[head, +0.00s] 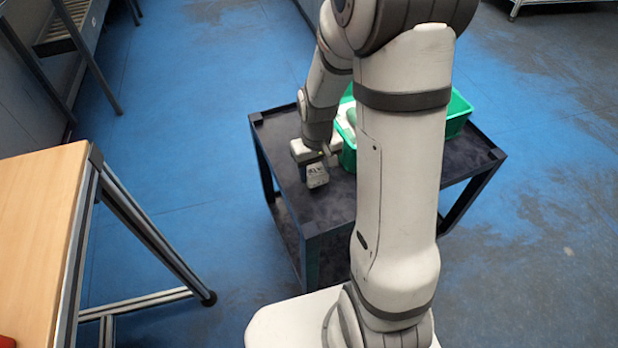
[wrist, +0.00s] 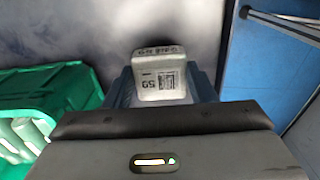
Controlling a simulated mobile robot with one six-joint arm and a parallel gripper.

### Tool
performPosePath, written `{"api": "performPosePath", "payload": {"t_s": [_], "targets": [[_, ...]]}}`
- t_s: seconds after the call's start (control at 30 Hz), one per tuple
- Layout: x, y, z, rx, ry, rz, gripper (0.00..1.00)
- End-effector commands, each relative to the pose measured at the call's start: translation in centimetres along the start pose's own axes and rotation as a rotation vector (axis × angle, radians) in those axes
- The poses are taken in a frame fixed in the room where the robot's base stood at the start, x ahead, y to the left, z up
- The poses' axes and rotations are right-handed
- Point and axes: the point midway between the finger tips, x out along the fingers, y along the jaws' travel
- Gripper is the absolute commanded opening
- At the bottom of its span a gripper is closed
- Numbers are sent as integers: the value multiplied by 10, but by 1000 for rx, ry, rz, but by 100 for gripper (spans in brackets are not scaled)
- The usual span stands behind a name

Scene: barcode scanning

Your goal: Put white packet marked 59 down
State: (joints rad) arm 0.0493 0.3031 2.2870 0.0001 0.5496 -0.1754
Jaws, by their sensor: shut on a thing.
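The white packet marked 59 (wrist: 160,80) is between the two fingers of my gripper (wrist: 162,92) in the wrist view. Its label with a barcode and the number faces the camera. In the head view the packet (head: 316,176) shows small below my gripper (head: 312,162), over the left part of the dark cart top (head: 335,208). My gripper is shut on the packet. I cannot tell whether the packet touches the cart surface.
A green crate (head: 458,113) stands on the cart, right of my gripper, partly hidden by my arm. The crate (wrist: 70,88) holds several pale packets in the wrist view. A wooden table (head: 38,220) stands at the left. Bare cart top surrounds the packet's front side.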

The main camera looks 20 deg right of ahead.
Motion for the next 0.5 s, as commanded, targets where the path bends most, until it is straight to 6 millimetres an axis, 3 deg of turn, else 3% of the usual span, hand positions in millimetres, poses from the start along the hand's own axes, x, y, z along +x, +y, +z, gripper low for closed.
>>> {"api": "performPosePath", "payload": {"t_s": [0.17, 0.5], "targets": [[28, 0, 0, 1, -3, -1, 24], [32, 0, 0, 1, -1, 0, 24]]}}
